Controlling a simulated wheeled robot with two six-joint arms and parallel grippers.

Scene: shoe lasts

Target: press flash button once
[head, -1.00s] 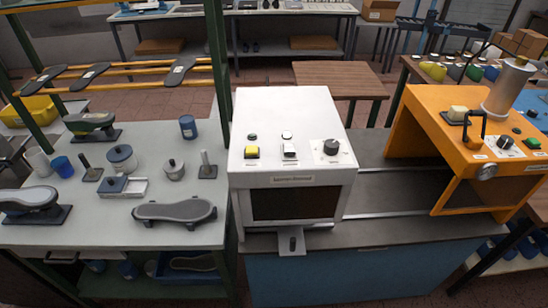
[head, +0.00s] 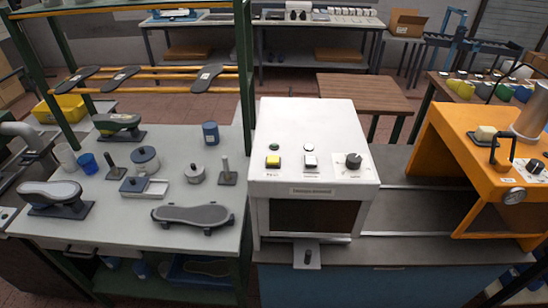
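A white box-shaped machine (head: 316,120) with a dark front window (head: 312,215) stands at the middle of the head view. Its top carries a yellow button (head: 273,161), a light grey button or switch (head: 310,161), a black knob (head: 353,160) and two small round lamps or buttons, one green (head: 273,146) and one pale (head: 309,147). The labels are too small to read, so I cannot tell which control is the flash button. Neither of my grippers is in view, and nothing touches the controls.
An orange machine (head: 450,130) stands to the right on the same grey bench (head: 408,215). A pale table (head: 110,228) on the left holds shoe lasts (head: 50,193), pots and a sole-shaped piece (head: 193,213). A green post (head: 246,80) rises left of the white machine. Space above its top is clear.

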